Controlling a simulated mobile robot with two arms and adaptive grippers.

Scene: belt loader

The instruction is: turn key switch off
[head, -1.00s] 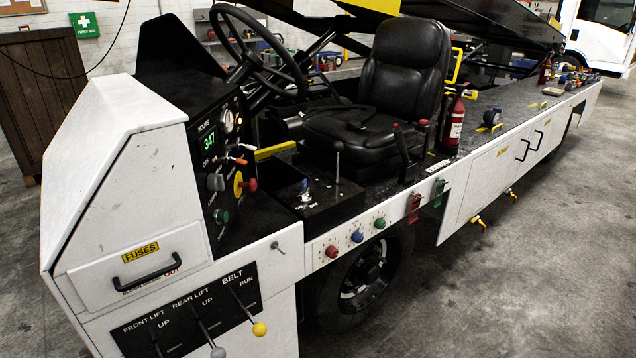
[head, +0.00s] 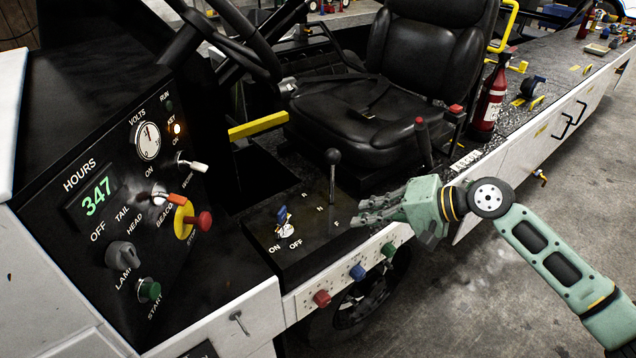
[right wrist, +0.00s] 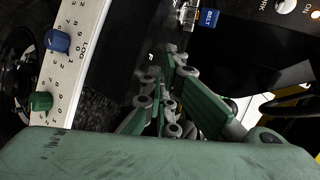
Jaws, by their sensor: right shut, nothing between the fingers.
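The key switch (head: 286,230) is on the black console beside the seat, between the dash panel and the shift lever. A key with a blue tag stands in it, with ON and OFF marked at its base. The blue tag (right wrist: 210,18), reading BELT, also shows at the top of the right wrist view. An amber KEY ON lamp (head: 177,128) glows on the dash. My right gripper (head: 364,209) is shut and empty, right of the key and apart from it, fingers pointing left. My left gripper is not in view.
The dash panel (head: 120,210) with knobs and a red stop button (head: 200,221) rises at left. The steering wheel (head: 235,35) and black seat (head: 385,110) are behind. Coloured knobs line the white front edge.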

